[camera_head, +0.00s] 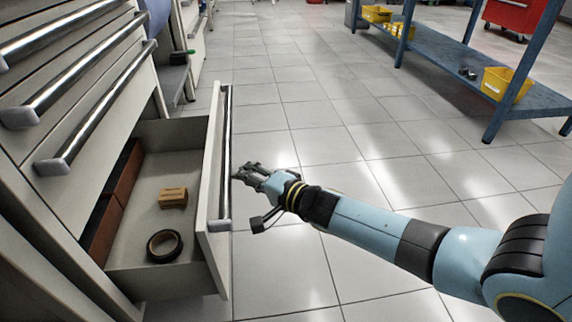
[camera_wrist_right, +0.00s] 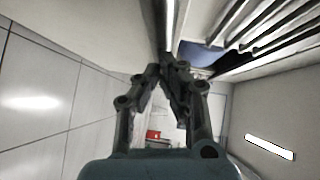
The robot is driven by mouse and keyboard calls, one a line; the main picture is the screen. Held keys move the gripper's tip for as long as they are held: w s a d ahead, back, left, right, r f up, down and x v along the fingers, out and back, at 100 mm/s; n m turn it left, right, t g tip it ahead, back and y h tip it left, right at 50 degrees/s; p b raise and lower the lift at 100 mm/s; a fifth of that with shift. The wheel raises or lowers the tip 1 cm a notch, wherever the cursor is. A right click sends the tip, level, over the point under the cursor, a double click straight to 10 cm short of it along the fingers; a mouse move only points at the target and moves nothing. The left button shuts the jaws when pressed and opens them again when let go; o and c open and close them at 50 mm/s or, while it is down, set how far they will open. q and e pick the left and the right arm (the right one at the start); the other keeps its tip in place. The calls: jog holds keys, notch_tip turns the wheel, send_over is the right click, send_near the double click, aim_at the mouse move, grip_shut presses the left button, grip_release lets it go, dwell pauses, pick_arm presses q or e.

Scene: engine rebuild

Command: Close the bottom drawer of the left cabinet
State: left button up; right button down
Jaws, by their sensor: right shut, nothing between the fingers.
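The bottom drawer (camera_head: 217,180) of the left cabinet (camera_head: 75,75) stands pulled well out over the floor in the head view. Its front panel has a long vertical-looking metal handle bar (camera_head: 226,150). Inside lie a dark ring-shaped roll (camera_head: 164,246) and a small wooden block (camera_head: 173,198). My right gripper (camera_head: 238,173) is shut and empty, with its fingertips beside the outer face of the drawer front, close to the handle. I cannot tell whether they touch. In the right wrist view the fingers (camera_wrist_right: 168,72) meet near the metal bar (camera_wrist_right: 170,25). My left gripper is not in view.
Closed drawers with metal handles (camera_head: 95,108) sit above the open one. A blue shelf bench (camera_head: 450,75) with yellow bins (camera_head: 506,84) stands at the back right. A red cabinet (camera_head: 508,16) is farther back. The tiled floor (camera_head: 310,110) between is clear.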

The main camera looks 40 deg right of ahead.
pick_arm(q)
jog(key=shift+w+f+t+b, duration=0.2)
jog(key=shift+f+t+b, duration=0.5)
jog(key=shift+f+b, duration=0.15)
pick_arm(e)
jog(key=w+a, duration=0.6)
jog(key=a, duration=0.3)
jog(key=w+a, duration=0.6)
jog(key=a, duration=0.4)
jog(key=shift+a, duration=0.25)
jog(key=shift+a+f, duration=0.1)
